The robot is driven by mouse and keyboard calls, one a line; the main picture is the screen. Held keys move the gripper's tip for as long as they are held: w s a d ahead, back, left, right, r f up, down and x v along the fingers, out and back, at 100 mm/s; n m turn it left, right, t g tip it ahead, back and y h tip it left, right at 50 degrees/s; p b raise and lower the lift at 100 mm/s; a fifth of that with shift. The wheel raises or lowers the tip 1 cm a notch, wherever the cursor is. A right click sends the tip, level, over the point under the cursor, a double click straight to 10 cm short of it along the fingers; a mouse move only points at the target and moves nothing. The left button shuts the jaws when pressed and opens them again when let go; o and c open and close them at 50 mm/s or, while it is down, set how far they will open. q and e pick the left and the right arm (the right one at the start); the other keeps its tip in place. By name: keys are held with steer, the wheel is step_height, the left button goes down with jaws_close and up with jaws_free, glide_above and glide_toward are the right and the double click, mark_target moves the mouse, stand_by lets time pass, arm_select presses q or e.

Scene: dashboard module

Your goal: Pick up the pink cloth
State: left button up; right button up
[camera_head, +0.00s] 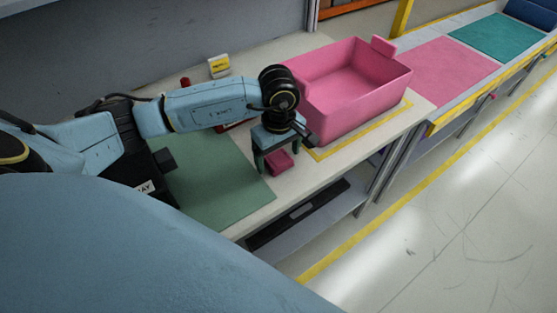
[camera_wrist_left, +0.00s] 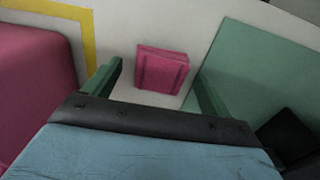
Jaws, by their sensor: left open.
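The pink cloth (camera_head: 278,162) is a small folded dark pink block on the pale table, between the green mat and the pink bin. In the left wrist view the pink cloth (camera_wrist_left: 162,70) lies ahead of the fingers, near the middle of the gap. My left gripper (camera_head: 275,160) points down over the cloth with its fingers apart. In the left wrist view my left gripper (camera_wrist_left: 160,85) is open, one green finger on each side, and nothing is held. I cannot tell the exact height of the fingertips over the cloth. My right gripper is not in view.
A large pink bin (camera_head: 375,106) stands close to the right of my left gripper, inside a yellow outline. A green mat (camera_head: 225,192) lies to the left. A small yellow and white box (camera_head: 219,66) stands at the back. The table's front edge is near.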

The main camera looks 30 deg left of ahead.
mark_target(279, 158)
arm_select(q)
steer(key=c, duration=1.1)
step_height(279, 158, up, 10)
